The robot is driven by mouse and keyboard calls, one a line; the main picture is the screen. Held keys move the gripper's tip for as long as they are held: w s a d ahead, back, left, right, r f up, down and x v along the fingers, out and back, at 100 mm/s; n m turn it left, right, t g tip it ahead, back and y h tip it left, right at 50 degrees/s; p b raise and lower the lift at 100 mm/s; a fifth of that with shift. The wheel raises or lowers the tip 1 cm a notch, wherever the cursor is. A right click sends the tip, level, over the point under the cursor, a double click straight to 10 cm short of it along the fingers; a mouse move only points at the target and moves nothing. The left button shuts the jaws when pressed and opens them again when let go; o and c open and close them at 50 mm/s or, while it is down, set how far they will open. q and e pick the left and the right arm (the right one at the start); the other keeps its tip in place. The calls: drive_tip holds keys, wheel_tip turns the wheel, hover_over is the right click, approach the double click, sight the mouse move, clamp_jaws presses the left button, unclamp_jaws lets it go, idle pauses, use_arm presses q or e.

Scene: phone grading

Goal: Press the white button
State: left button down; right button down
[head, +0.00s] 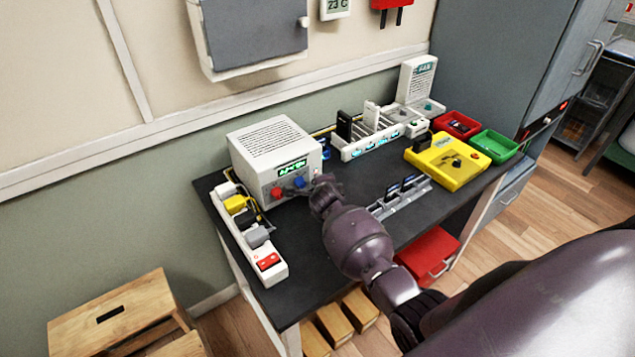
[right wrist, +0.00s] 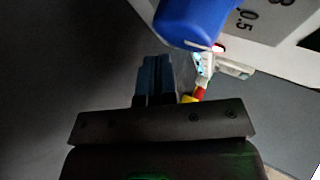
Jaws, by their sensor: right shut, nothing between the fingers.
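A white box device (head: 262,140) stands at the back left of the dark table. Its front has a green display (head: 292,167), a red knob (head: 277,193) and a blue knob (head: 299,182). I cannot make out a white button in either view. My right gripper (head: 320,192) is just in front of this device, near its lower right front. In the right wrist view its blue fingers (right wrist: 155,78) are together and empty. The blue knob (right wrist: 190,20) shows large there, above and right of the fingertips. Whether they touch the panel cannot be told. My left gripper is not in view.
A power strip (head: 270,277) with plugs lies along the table's left edge. A white rack (head: 362,148), a yellow tester (head: 445,165), a red tray (head: 459,119) and a green tray (head: 498,143) stand to the right. A slotted grey holder (head: 405,198) lies near the front edge.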

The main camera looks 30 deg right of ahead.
drive_tip(key=shift+w, duration=0.45)
idle(0.6)
drive_tip(key=shift+s+r+p, duration=0.15)
drive_tip(key=shift+s+p, duration=0.6)
drive_tip(key=shift+p, duration=0.15)
drive_tip(key=shift+s, duration=0.15)
